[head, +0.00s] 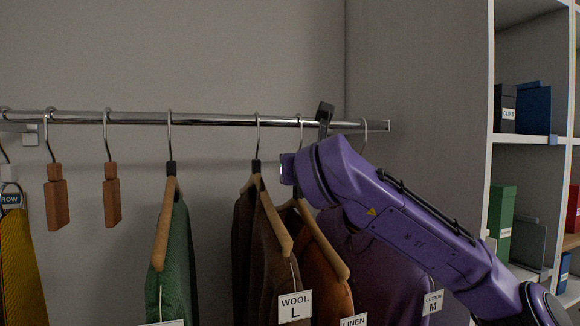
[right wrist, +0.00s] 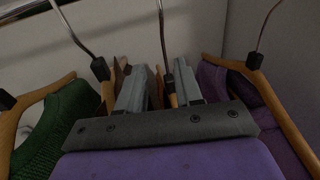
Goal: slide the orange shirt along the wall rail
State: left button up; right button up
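The orange shirt (head: 323,268) hangs on a wooden hanger with a LINEN tag (head: 353,321), right of the brown wool shirt. Its hook is on the chrome wall rail (head: 220,119). My purple right arm reaches up from the lower right, its wrist in front of this hook. In the right wrist view my right gripper (right wrist: 160,68) has its two grey fingers apart. A hanger hook and its black collar (right wrist: 168,81) stand between them, nearer the right finger. The shirt cloth is mostly hidden there. My left gripper is not in view.
The brown wool shirt (head: 250,235) hangs close to the left, and the purple cotton shirt (head: 375,265) close to the right. A green shirt (head: 181,260) and wood blocks (head: 57,196) hang farther left. Shelving (head: 490,120) stands at the right.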

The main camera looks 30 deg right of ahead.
jog(key=p+x, duration=0.4)
jog(key=x, duration=0.4)
jog(key=shift+w+d+r, duration=0.2)
jog(key=shift+w+d, duration=0.05)
jog(key=shift+d, duration=0.25)
jog(key=shift+w+f, duration=0.1)
grip_shut()
jog(key=shift+d, duration=0.1)
